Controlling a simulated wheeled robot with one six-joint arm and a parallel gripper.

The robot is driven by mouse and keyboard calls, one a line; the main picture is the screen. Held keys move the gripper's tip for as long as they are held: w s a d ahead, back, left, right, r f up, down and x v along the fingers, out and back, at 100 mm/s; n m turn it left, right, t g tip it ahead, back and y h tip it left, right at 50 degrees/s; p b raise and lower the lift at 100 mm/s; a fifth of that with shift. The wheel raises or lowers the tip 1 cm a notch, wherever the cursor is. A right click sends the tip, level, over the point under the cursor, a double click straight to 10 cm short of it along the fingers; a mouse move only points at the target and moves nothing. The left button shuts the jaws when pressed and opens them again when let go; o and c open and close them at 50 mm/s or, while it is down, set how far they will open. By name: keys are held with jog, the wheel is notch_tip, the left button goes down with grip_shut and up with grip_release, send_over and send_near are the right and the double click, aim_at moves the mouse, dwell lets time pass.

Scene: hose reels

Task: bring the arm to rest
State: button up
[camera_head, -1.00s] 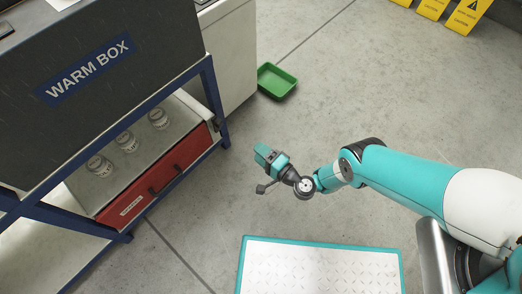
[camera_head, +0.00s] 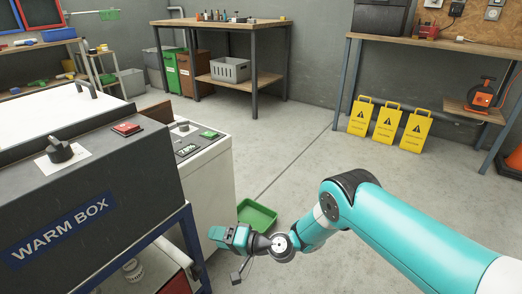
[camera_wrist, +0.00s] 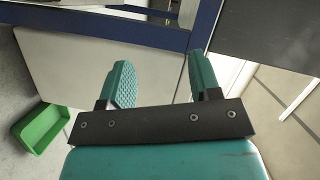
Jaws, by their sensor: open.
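My arm (camera_head: 400,225) reaches in from the lower right of the head view, bent at the elbow. My gripper (camera_head: 222,238) is at the lower middle, in front of the white cabinet's side and left of the green tray in the picture. In the wrist view my gripper (camera_wrist: 160,82) shows two teal fingers set wide apart, with nothing between them. It is open and empty. Beyond the fingers are a pale panel and a blue frame bar.
The dark warm box (camera_head: 100,190) on its blue frame stands at the left, beside a white cabinet (camera_head: 212,175). A green tray (camera_head: 262,222) lies on the floor. Yellow caution signs (camera_head: 387,124) and workbenches (camera_head: 215,26) stand at the back. The middle floor is clear.

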jog(key=s+d+r+n+g+h, duration=0.1)
jog(key=d+r+n+g+h, duration=0.15)
jog(key=r, duration=0.95)
jog(key=s+d+r+n+g+h, duration=0.1)
jog(key=s+d+r+n+h, duration=0.2)
jog(key=r, duration=1)
jog(key=s+d+r+n+g+h, duration=0.1)
jog(key=s+d+r+h, duration=0.3)
jog(key=s+d, duration=0.65)
jog(key=s+d+r+h, duration=0.2)
jog(key=s+d+r, duration=0.3)
jog(key=s+d, duration=0.6)
notch_tip(320, 180, up, 29)
jog(key=s+p, duration=0.1)
jog(key=p, duration=2.7)
jog(key=shift+s+a+f, duration=0.15)
jog(key=shift+a, duration=0.1)
